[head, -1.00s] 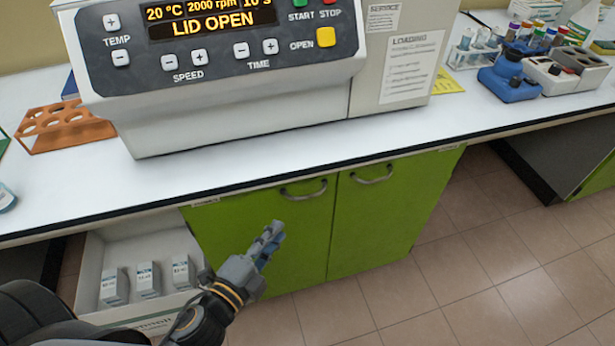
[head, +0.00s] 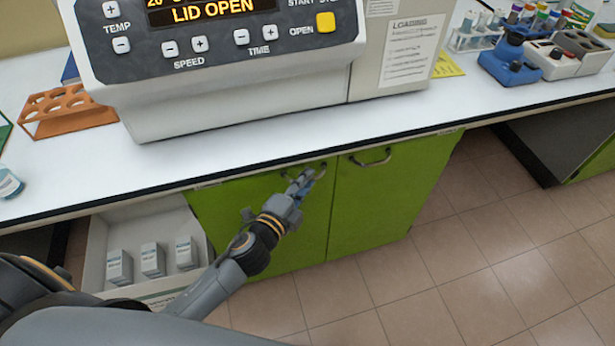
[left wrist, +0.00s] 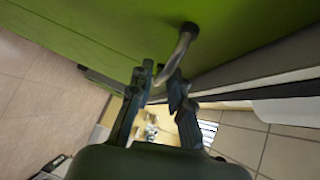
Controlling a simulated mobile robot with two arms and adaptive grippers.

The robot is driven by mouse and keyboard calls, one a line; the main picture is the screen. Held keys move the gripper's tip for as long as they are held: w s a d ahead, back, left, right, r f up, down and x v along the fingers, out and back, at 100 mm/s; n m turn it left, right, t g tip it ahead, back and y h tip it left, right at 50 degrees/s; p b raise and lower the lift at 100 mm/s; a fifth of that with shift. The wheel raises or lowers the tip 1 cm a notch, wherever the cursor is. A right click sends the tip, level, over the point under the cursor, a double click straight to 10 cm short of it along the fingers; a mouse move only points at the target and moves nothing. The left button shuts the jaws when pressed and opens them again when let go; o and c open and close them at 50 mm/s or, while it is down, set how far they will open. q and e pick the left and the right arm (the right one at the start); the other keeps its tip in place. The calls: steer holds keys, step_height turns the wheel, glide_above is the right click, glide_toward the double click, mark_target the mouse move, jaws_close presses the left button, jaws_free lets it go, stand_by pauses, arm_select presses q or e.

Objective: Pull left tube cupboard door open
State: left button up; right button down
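The left green cupboard door (head: 225,222) is closed under the bench, beside the right green door (head: 385,200). Its curved metal handle (head: 318,171) is near the door's top and partly covered by my left gripper (head: 303,182). In the left wrist view the handle (left wrist: 184,42) reaches in between the two fingertips of my left gripper (left wrist: 163,78). The fingers stand apart, with a gap visible between them; I cannot tell whether either touches the handle. My right gripper is not in view.
A centrifuge (head: 235,95) reading "LID OPEN" stands on the white bench (head: 270,138) above the doors. An open drawer (head: 100,240) with small boxes is left of the cupboard. The tiled floor (head: 450,280) in front is clear.

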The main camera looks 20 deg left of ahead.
arm_select(q)
steer(key=shift+w+d+f, duration=0.1)
steer(key=shift+w+d, duration=0.05)
steer(key=shift+w, duration=0.35)
jaws_close()
